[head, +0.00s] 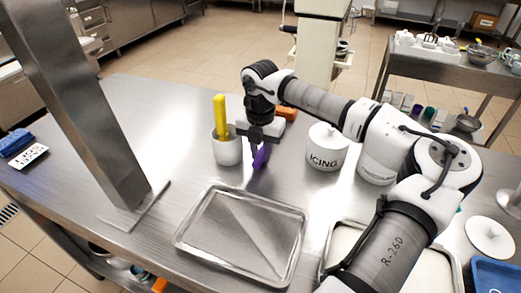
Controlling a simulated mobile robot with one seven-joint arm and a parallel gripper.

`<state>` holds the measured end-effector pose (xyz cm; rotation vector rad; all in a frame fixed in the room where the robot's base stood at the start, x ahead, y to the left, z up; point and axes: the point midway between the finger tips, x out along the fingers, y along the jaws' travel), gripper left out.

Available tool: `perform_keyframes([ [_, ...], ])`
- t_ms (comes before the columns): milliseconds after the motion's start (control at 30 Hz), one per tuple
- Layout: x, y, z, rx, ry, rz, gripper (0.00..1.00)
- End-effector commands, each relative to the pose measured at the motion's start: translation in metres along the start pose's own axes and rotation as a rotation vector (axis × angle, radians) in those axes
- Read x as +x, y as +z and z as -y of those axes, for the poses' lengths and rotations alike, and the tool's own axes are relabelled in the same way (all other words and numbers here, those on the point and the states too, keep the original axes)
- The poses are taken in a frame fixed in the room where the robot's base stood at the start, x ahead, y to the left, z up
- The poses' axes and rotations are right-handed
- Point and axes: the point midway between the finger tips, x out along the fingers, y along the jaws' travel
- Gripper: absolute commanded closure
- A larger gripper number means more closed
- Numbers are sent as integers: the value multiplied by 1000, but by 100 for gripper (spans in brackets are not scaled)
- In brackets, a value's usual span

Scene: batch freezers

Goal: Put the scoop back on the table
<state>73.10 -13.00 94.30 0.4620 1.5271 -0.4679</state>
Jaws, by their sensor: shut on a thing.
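My gripper (260,140) is over the steel table (170,115), pointing down, between the grey crock and the icing jar. It is shut on a purple piece (261,157), which I take to be the scoop. The purple piece hangs below the fingers, just behind the metal tray. Its upper part is hidden by the gripper, and I cannot tell whether its lower end touches the table.
A grey crock (227,152) with a yellow handle (220,115) stands left of my gripper. A white icing jar (326,150) stands right. An empty metal tray (242,235) lies in front. An orange object (287,113) lies behind. A steel post (85,110) rises at left.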

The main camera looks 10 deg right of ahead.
Motion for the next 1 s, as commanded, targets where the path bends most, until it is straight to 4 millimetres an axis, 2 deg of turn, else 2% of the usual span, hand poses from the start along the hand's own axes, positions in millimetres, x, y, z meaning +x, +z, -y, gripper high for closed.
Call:
perform_keyframes([
  [433,11,0,0,0,1,2,100],
  [467,10,0,0,0,1,2,76],
  [600,9,0,0,0,1,1,58],
  [1000,3,0,0,0,1,2,58],
])
